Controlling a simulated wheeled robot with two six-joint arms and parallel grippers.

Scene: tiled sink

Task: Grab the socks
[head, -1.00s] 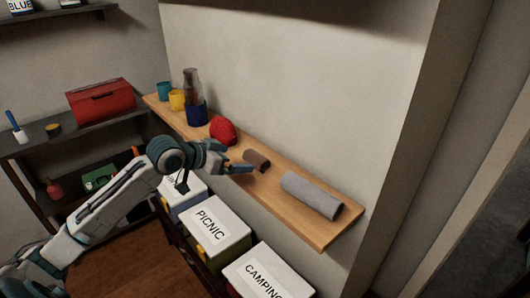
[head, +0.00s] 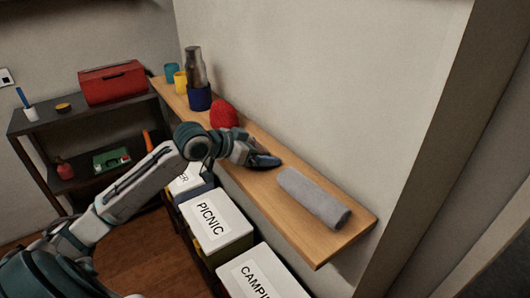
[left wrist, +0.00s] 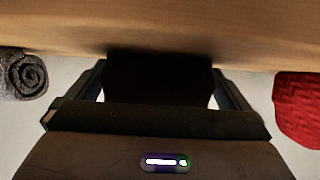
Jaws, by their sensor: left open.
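The socks, a small brown roll, lie on the wooden wall shelf (head: 300,215). In the head view my left gripper (head: 265,161) covers them, between the red object and the grey roll. In the left wrist view the socks (left wrist: 158,78) show as a very dark shape against the shelf, between the two fingers. The left gripper (left wrist: 158,95) is open around them; whether the fingers touch them I cannot tell. My right gripper is not in view.
A grey rolled towel (head: 313,198) lies on one side of the gripper, a red knitted-looking object (head: 223,112) on the other. A bottle in a blue holder (head: 199,97) and cups stand farther along. Labelled boxes (head: 215,222) stand below the shelf.

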